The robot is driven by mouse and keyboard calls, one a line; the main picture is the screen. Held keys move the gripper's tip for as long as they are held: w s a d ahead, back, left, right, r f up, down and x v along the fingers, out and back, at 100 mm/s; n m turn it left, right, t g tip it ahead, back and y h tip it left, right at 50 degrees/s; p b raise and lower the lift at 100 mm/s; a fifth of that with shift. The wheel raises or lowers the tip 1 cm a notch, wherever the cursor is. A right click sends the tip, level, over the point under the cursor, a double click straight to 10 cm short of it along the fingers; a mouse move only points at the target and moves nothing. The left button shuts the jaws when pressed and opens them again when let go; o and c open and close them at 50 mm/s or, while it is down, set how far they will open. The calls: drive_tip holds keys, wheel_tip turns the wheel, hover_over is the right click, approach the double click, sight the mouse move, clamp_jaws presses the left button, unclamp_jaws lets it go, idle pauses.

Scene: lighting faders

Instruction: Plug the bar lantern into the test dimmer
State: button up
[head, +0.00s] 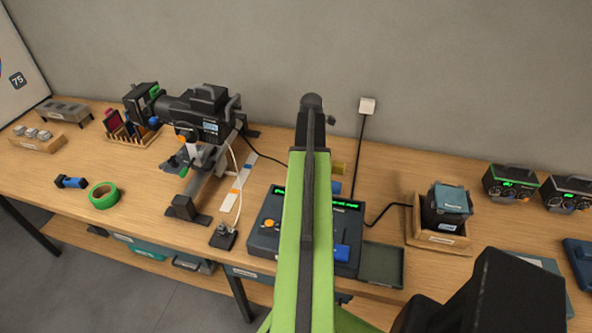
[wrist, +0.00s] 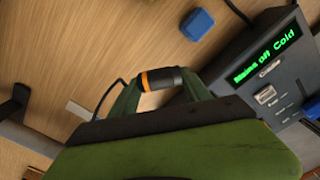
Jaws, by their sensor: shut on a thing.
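The bar lantern (head: 205,115) is a black fixture on a grey stand at the left-centre of the bench in the head view. A black cable runs from it toward my arm. The test dimmer (head: 265,232) is a dark box with a green display, partly hidden behind my green arm. In the wrist view the dimmer (wrist: 255,62) is at the right, its display reading "Mains off Cold". My gripper (wrist: 160,88) is shut on a black plug (wrist: 162,78) with an orange band, with a black cable at its left end. The plug appears apart from the dimmer. The head view hides my fingertips.
A blue block (wrist: 198,23) lies near the dimmer. A grey tray (head: 382,264) and a wooden box (head: 424,238) stand right of it. A green tape roll (head: 104,195) lies left. A black cable drops from a wall socket (head: 367,106).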

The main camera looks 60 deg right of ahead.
drive_tip(key=w+f, duration=0.1)
drive_tip(key=w+f+n+b, duration=0.1)
drive_tip(key=w+f, duration=0.1)
drive_tip(key=w+d+f+n+b, duration=0.1)
drive_tip(key=w, duration=0.1)
drive_tip(key=shift+f, duration=0.15)
drive_tip(key=shift+w+a+n, duration=0.1)
drive_tip(key=shift+w+n, duration=0.2)
drive_tip(key=shift+w, duration=0.05)
wheel_tip(320, 180, down, 5)
drive_tip(key=b, duration=0.5)
drive_tip(key=shift+s+r, duration=0.1)
drive_tip(key=shift+r, duration=0.1)
drive_tip(key=shift+r, duration=0.1)
drive_tip(key=o, duration=1.4)
drive_tip(key=shift+r, duration=0.1)
